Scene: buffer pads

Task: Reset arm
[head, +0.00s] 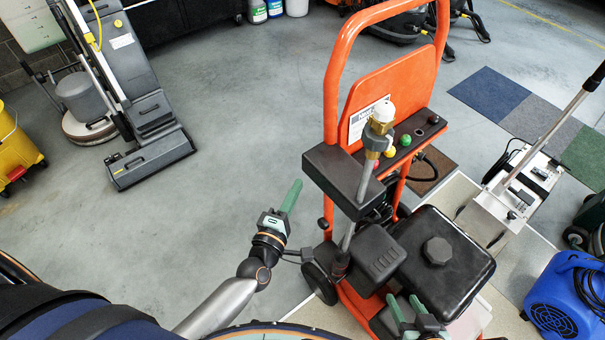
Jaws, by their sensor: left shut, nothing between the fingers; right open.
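My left gripper (295,184) is in the middle of the head view, left of the orange wheeled machine (398,84). Its green fingers are shut together, pointing up and away, with nothing held. It appears apart from the machine. My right gripper (402,298) is at the bottom, over the lower front of the same machine. Its two green fingers are spread apart with nothing between them. I cannot tell whether it touches the machine.
The orange machine has a black tank (452,270) and an upright lance (364,180). A blue blower (560,300) stands at right. A grey floor cleaner (145,110) and yellow bucket (15,145) stand at left. Bare floor (225,150) lies between.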

